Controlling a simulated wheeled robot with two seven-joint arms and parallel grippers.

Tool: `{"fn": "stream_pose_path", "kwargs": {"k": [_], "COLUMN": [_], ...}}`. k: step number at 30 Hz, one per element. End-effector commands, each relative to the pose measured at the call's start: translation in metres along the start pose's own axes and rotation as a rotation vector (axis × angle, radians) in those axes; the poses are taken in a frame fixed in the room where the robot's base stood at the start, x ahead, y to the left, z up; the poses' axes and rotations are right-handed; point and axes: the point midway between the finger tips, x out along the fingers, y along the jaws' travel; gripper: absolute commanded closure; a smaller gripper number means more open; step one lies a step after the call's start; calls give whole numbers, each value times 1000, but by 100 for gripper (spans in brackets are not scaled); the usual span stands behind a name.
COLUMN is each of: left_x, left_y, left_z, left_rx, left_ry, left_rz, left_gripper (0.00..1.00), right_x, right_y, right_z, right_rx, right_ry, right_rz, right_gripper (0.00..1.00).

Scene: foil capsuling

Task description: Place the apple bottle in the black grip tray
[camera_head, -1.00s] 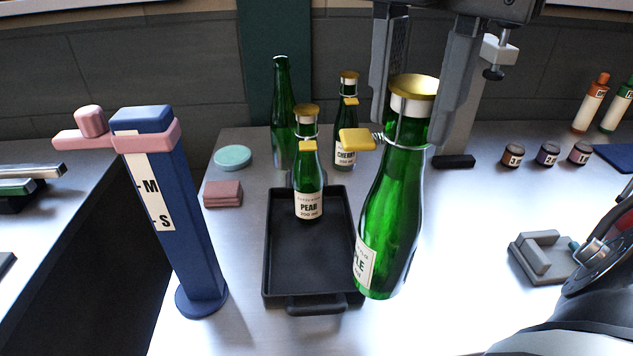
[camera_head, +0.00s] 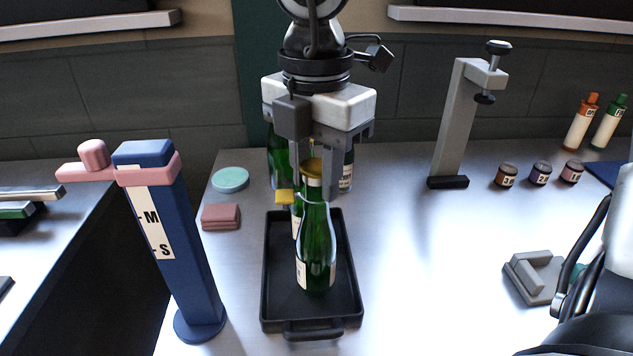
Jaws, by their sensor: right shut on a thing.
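My left gripper is not in view.
Other green bottles (camera_head: 279,165) stand behind the tray, partly hidden by my gripper. A blue post (camera_head: 185,250) with a pink slider stands left. A teal disc (camera_head: 230,179) and a pink block (camera_head: 221,217) lie left of the tray.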

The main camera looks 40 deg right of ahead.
Motion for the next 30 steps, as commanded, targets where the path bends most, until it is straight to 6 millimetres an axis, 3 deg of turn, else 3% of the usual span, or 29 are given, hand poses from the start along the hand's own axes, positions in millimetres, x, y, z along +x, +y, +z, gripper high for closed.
{"fn": "stream_pose_path", "kwargs": {"k": [4,15,16,18,30], "left_x": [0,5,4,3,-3], "left_y": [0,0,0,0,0], "left_z": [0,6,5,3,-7], "left_rx": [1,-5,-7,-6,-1], "left_ry": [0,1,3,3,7], "left_rz": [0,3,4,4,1], "left_gripper": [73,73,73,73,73], "right_x": [20,27,27,25,18], "right_y": [-2,-1,-1,-2,-2], "right_z": [-1,0,0,0,0], "right_rx": [0,1,1,1,0], "right_ry": [3,2,2,2,2], "right_rz": [-4,0,-2,-2,-3], "right_gripper": [100,100,67,48,48]}}
